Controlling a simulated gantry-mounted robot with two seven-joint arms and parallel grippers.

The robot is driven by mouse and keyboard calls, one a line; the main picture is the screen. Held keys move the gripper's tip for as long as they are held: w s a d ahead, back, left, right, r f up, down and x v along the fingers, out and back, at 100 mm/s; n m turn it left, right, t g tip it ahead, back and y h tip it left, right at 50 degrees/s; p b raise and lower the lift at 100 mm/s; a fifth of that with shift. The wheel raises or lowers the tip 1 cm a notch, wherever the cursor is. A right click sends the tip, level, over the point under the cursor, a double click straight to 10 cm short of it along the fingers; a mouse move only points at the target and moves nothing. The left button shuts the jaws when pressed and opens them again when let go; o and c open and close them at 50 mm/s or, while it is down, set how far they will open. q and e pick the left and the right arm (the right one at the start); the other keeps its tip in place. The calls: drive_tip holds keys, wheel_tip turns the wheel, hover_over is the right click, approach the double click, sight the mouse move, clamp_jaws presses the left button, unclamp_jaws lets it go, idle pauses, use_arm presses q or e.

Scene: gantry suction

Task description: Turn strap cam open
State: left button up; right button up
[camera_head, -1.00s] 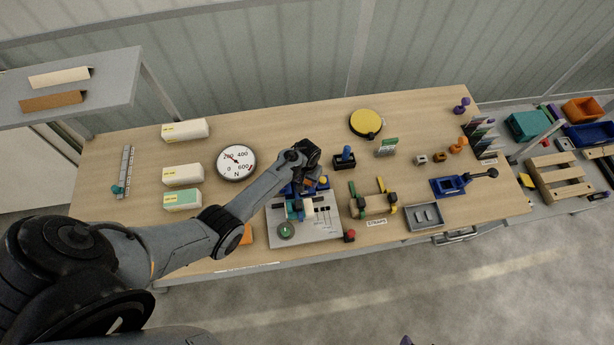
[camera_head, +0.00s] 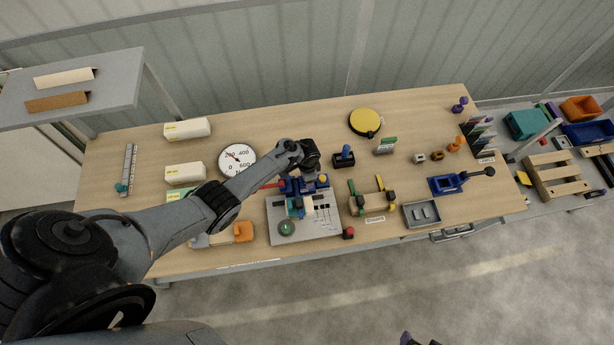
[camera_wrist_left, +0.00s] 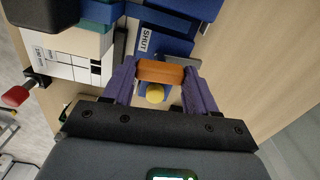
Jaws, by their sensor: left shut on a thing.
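The strap fixture (camera_head: 296,186) is a blue block assembly with teal and white parts on a grey plate (camera_head: 325,225). In the left wrist view, an orange bar (camera_wrist_left: 161,72), seemingly the cam lever, lies between the purple fingers of my left gripper (camera_wrist_left: 162,80), which is shut on it. A blue block with a "SHUT" label (camera_wrist_left: 146,40) lies just beyond it, and a yellow knob (camera_wrist_left: 155,94) shows below the bar. In the head view my wrist hides the bar. Purple tips, likely my right gripper (camera_head: 420,340), show at the bottom edge; their opening is unclear.
A round dial (camera_head: 237,160) and white boxes (camera_head: 186,128) stand to the left. A strap stand (camera_head: 372,203), a grey tray (camera_head: 421,214) and a blue clamp (camera_head: 450,186) are to the right. A red knob (camera_head: 348,233) sits by the plate's front corner. The table behind the fixture is mostly clear.

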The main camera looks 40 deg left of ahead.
use_arm(q)
drive_tip(key=shift+m, duration=0.7)
drive_tip(key=o, duration=1.1)
drive_tip(key=shift+c, duration=0.2)
drive_tip(key=shift+r, duration=0.55)
wheel_tip(320, 180, up, 10)
drive_tip(key=p, duration=0.3)
drive_tip(key=shift+f, duration=0.15)
